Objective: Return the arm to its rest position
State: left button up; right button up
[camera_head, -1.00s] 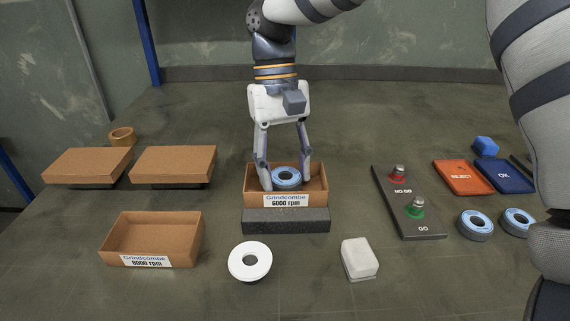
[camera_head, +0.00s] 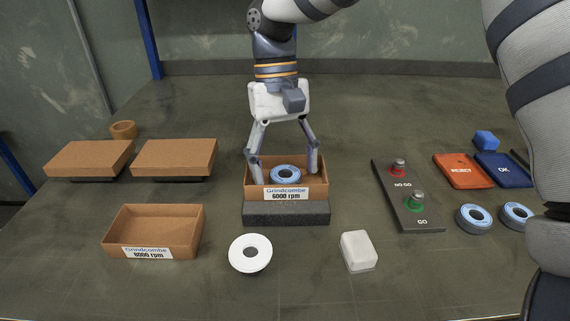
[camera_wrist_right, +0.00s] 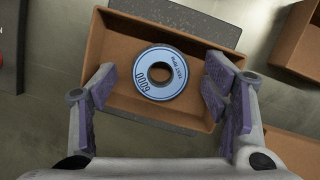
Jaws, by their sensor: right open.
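My right gripper (camera_head: 285,172) is open, its fingers spread wide over the brown box labelled 6000 rpm (camera_head: 307,193). A blue flap disc (camera_head: 285,174) lies in that box between the fingers and apart from them. In the right wrist view the disc (camera_wrist_right: 160,73) reads 6000 and lies flat in the box (camera_wrist_right: 112,50), with one purple-padded finger to each side. The box sits on a dark grey block (camera_head: 286,213). My left gripper does not show.
An empty 8000 rpm box (camera_head: 190,230), a white disc (camera_head: 250,254) and a white block (camera_head: 358,251) lie in front.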

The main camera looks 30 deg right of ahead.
notch_tip(320, 180, up, 7)
jog(key=shift+p, duration=0.45)
